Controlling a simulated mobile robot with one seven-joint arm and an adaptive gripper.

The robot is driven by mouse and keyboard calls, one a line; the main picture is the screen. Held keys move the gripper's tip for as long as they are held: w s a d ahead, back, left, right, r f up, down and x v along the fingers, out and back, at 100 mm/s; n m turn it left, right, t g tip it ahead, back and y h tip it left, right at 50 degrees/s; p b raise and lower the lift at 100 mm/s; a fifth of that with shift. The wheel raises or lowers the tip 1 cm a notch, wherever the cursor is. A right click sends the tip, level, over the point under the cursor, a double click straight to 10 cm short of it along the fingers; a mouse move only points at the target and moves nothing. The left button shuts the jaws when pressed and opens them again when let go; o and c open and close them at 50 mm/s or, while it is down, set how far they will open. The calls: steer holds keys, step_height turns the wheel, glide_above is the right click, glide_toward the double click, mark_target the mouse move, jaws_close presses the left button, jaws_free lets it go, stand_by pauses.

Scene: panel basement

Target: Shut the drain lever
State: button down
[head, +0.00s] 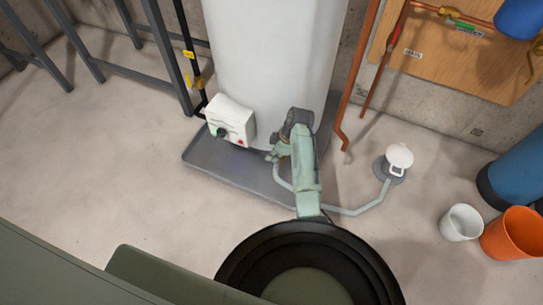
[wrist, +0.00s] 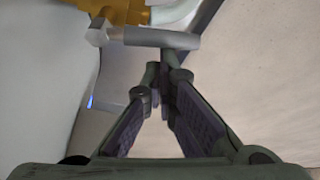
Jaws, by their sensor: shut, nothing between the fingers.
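The drain lever (wrist: 160,38) is a grey bar lying crosswise near the top of the wrist view. It is beside a brass valve body (wrist: 115,10), which is cut off by the top edge. My gripper (wrist: 160,82) is shut and empty, its fingertips close below the lever in the picture. I cannot tell whether they touch it. In the head view my arm (head: 306,175) reaches to the foot of the white tank (head: 270,60) and hides most of the valve area. The lever cannot be made out there.
The tank stands on a grey tray (head: 225,165). A control box (head: 231,120) is on its front. A white cup (head: 461,222) and an orange bucket (head: 514,235) stand right. Floor at left is clear.

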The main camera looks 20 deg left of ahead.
mark_target(278, 162)
steer(key=shift+d+n+g, duration=0.3)
steer(key=shift+d+n, duration=0.3)
steer(key=shift+n, duration=0.3)
steer(key=shift+d, duration=0.9)
steer(key=shift+w+d, duration=0.6)
steer(key=shift+d, duration=0.2)
steer(key=shift+w+d, duration=0.6)
steer(key=shift+d, duration=0.15)
steer(key=shift+w+d, duration=0.1)
steer(key=shift+w, duration=0.1)
stand_by(0.6)
